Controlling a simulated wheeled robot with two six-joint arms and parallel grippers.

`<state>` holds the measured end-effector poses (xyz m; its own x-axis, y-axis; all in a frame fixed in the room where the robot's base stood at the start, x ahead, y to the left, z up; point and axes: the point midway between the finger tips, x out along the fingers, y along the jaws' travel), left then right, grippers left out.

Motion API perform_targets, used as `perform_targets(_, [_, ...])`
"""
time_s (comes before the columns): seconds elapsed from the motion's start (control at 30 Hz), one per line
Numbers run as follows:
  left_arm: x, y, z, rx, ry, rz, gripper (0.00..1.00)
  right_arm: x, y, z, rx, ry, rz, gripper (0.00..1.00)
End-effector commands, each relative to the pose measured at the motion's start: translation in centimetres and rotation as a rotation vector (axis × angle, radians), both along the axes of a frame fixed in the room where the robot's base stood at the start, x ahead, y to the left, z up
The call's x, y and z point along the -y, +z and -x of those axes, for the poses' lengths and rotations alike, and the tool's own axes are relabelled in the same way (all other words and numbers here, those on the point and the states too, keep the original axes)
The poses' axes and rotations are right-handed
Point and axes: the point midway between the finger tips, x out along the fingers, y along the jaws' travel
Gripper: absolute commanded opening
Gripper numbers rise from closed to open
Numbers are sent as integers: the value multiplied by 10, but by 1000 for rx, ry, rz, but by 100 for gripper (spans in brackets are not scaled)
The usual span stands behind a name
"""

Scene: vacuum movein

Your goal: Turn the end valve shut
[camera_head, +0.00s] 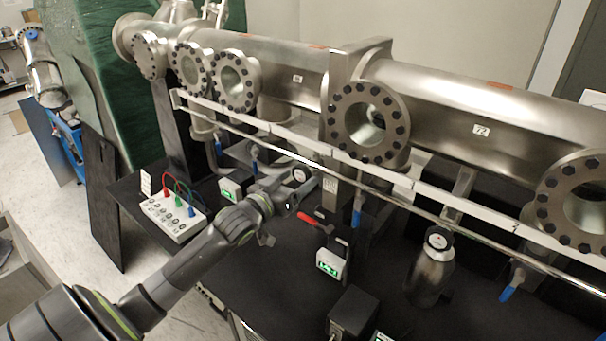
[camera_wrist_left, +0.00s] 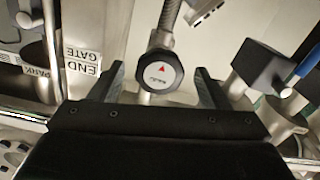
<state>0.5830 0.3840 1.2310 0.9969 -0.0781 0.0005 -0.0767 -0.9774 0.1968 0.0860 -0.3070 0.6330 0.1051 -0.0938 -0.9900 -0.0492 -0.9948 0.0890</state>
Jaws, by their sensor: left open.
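The end valve's black round knob (camera_wrist_left: 160,72) has a pale face with a red triangle. In the left wrist view it appears between the two fingers of my left gripper (camera_wrist_left: 158,82), with a gap on each side. The gripper is open. An upside-down "END GATE" label (camera_wrist_left: 82,64) is left of the knob. In the head view my left arm reaches over the black table and my left gripper (camera_head: 297,190) is near a small round white-faced knob (camera_head: 300,175) below the long rail. The wrist body hides part of that area. My right gripper is not in view.
A large steel vacuum tube (camera_head: 440,95) with bolted flanges runs across the back. The long pale rail (camera_head: 430,190) passes in front. A red-handled lever (camera_head: 309,218), a small box with a green display (camera_head: 332,262) and a cabled white box (camera_head: 172,215) are near my arm.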

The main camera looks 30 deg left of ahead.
Motion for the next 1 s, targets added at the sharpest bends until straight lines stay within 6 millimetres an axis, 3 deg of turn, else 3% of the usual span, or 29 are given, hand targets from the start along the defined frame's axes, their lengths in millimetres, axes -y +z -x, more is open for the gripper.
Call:
perform_targets(0.23, [2,1,-27,0,0,1,70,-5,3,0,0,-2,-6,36])
perform_targets(0.63, [3,0,-32,0,0,-1,69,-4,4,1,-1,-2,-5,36])
perform_targets(0.97, [3,0,-32,-1,0,-1,26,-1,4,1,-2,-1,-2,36])
perform_targets(1.0, [3,0,-32,-1,0,-1,26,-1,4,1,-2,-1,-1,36])
